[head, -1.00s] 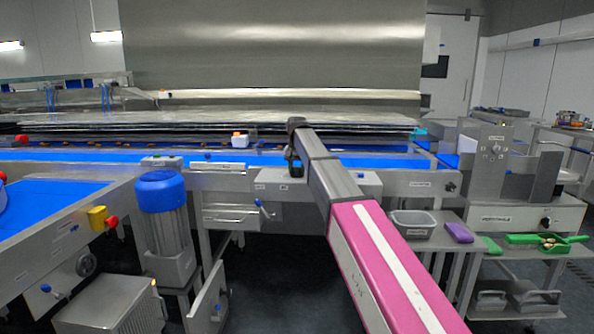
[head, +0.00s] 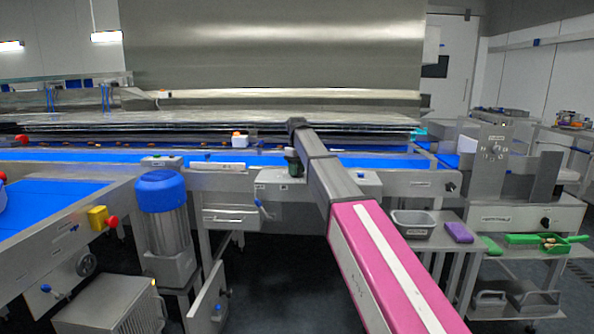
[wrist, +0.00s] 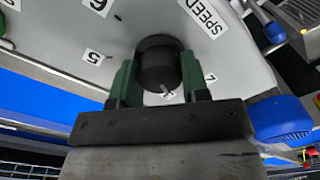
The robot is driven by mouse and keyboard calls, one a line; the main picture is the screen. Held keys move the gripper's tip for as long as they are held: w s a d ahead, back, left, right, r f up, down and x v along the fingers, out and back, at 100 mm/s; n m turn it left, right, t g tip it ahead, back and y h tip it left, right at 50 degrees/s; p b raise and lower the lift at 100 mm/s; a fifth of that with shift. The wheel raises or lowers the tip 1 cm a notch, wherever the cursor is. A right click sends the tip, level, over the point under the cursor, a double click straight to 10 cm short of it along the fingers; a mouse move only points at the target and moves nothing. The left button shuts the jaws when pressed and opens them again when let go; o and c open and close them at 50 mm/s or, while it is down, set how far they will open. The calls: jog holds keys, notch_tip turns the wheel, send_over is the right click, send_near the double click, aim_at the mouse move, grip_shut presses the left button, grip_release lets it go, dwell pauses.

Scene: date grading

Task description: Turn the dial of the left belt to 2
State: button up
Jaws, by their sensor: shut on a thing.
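The dial (wrist: 157,62) is a round black knob on a pale panel (wrist: 60,25) in the wrist view. My gripper (wrist: 158,75) has its green fingers shut on the dial, one on each side. A short light mark on the knob points down toward the gripper's body, at a label mostly hidden there. In the head view my gripper (head: 294,166) is at the grey control box (head: 268,184), and the dial cannot be made out.
Blue belts (head: 50,194) run left and behind the box. A blue-capped motor (head: 161,192) stands left, near a yellow box with a red button (head: 101,217). A grey tub (head: 412,224) and purple cloth (head: 457,232) lie on the stand at right.

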jog(key=n, duration=0.4)
jog(key=shift+n, duration=1.8)
jog(key=o, duration=0.9)
jog(key=shift+r, duration=0.1)
notch_tip(320, 180, up, 11)
jog(key=shift+f, duration=0.15)
